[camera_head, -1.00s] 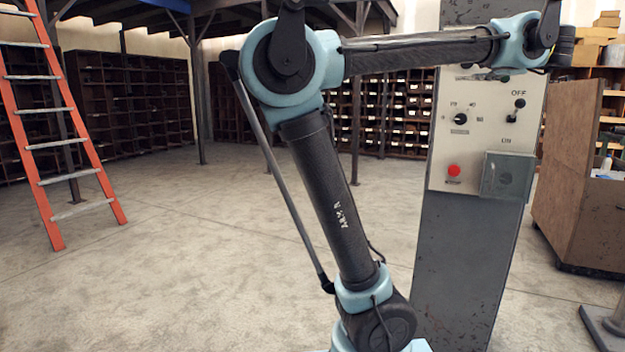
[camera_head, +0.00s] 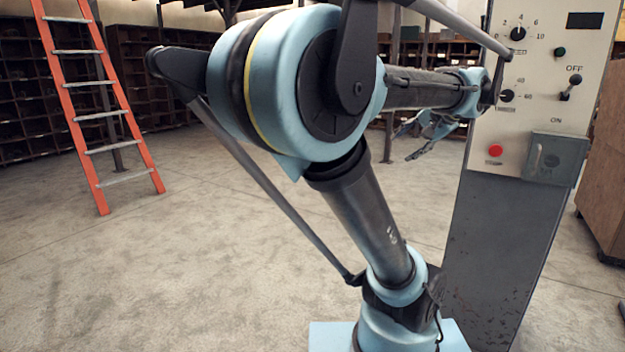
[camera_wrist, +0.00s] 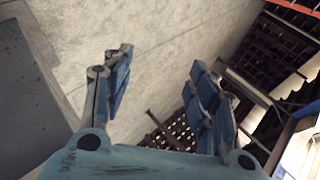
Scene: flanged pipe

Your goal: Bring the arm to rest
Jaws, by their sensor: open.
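My gripper (camera_wrist: 163,92) is open in the wrist view, its two blue fingers spread apart with nothing between them. In the head view my gripper (camera_head: 424,134) shows past the end of the forearm, left of the control panel (camera_head: 540,90), small and partly hidden by the arm. My arm is bent at a large blue elbow joint, with the forearm reaching right and away. The panel has knobs, a red button (camera_head: 495,151), an ON/OFF lever (camera_head: 570,86) and a grey box (camera_head: 554,160). I cannot tell the gap between forearm end and panel.
The panel stands on a dark grey pillar (camera_head: 498,255). An orange ladder (camera_head: 97,105) leans at the left. Dark pigeonhole shelves (camera_head: 155,80) line the back. A brown wooden cabinet (camera_head: 606,165) is at the right edge. The concrete floor (camera_head: 130,270) at left is clear.

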